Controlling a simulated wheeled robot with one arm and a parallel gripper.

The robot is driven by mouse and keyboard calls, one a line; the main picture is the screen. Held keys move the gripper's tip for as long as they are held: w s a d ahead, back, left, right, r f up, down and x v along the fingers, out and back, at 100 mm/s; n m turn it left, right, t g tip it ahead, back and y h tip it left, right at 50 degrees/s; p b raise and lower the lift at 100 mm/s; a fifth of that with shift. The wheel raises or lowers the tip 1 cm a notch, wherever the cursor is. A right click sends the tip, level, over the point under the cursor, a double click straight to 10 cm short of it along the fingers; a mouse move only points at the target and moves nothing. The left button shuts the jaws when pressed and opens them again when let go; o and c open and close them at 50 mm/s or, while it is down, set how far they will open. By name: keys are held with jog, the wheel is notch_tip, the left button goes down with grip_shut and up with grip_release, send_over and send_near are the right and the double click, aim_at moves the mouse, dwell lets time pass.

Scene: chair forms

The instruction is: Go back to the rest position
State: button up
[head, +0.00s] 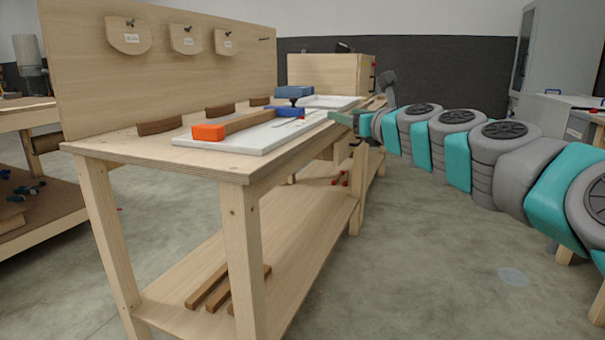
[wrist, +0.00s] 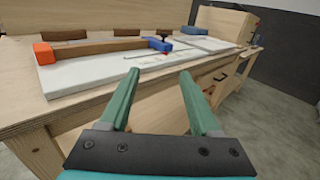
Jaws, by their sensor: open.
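My gripper (wrist: 152,82) is open and empty in the wrist view, its two green fingers spread apart. It points at the wooden workbench (wrist: 30,112) and is by the bench's front edge. In the head view my gripper (head: 338,117) shows small at the end of my grey and teal arm, at the bench's right edge. A white board (head: 250,138) lies on the bench top (head: 130,143). On it lies a wooden bar with an orange block (head: 208,132) at one end and blue clamp parts (head: 294,93) near the other.
Several curved brown wooden pieces (head: 160,126) stand along the back panel (head: 85,70), which has hanging wooden plates (head: 185,40). Wooden strips (head: 215,290) lie on the lower shelf (head: 175,285). A wooden box (head: 325,74) is at the far end. The floor (head: 420,270) to the right is clear.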

jog(key=s+a+f+n+g+y, duration=0.2)
jog(key=s+a+f+n+g, duration=0.3)
jog(key=s+a+f+n, duration=0.45)
jog(key=s+a+f+n+g+h, duration=0.2)
jog(key=s+f+n+g, duration=0.3)
jog(key=s+f+n, duration=0.6)
jog(key=s+d+f+n+g+h, duration=0.2)
jog(key=s+d+f, duration=0.3)
jog(key=s, duration=0.4)
jog(key=s+d+f+n+g+h+p, duration=0.1)
jog(key=s+d+f+n+g+h, duration=0.2)
jog(key=s, duration=0.6)
jog(key=s+d+f+n+g+h, duration=0.2)
jog(key=s+d+f+n, duration=0.3)
jog(key=s+d+f, duration=0.3)
jog(key=shift+s+d+f+g+p, duration=0.15)
jog(key=shift+s+f+g+p, duration=0.35)
jog(key=shift+s, duration=0.45)
